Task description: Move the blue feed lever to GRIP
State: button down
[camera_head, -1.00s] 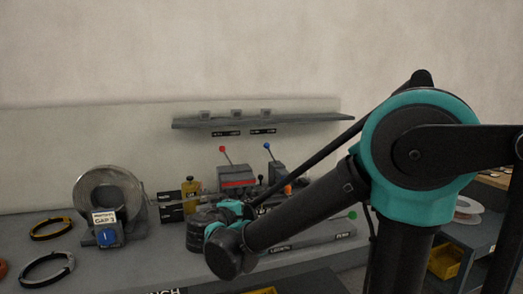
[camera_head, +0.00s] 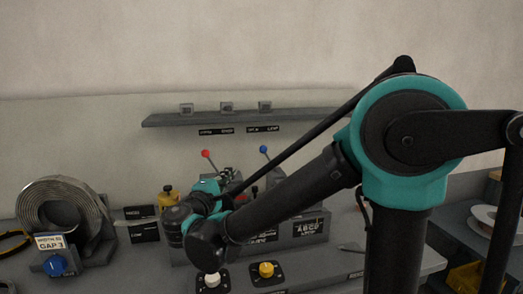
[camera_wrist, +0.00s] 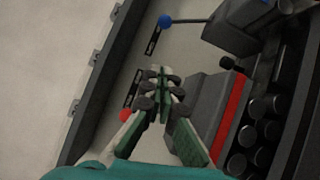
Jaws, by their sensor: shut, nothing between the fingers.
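The blue feed lever has a blue ball knob (camera_head: 264,149) on a thin dark rod, standing at the back of the bench machine. In the wrist view its knob (camera_wrist: 165,21) is at the top, with the rod running right to a dark block. My gripper (camera_wrist: 160,74) is shut and empty in the wrist view, its fingertips below the blue knob and apart from it. A red-knobbed lever (camera_head: 206,153) stands left of the blue one; its red knob (camera_wrist: 125,115) shows beside my left finger. My arm hides much of the machine in the head view. I cannot read a GRIP mark.
A grey wall shelf (camera_head: 255,117) runs above the levers, with small dark labels below it. A metal coil (camera_head: 60,210) with a blue knob stands at left. A yellow item (camera_head: 168,196) stands left of my wrist. A white knob (camera_head: 212,281) and a yellow knob (camera_head: 266,269) are in front.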

jog(key=shift+w+d, duration=0.1)
jog(key=shift+w, duration=0.35)
jog(key=s+d+x, duration=0.1)
jog(key=d+x, duration=0.1)
jog(key=x, duration=1)
jog(key=shift+w+d+r, duration=0.3)
jog(key=shift+w+d, duration=0.1)
jog(key=shift+d, duration=0.1)
jog(key=shift+d+r, duration=0.1)
jog(key=shift+w+d+r+m+g, duration=0.1)
jog(key=shift+d+r+m+g, duration=0.1)
jog(key=shift+m+g, duration=0.1)
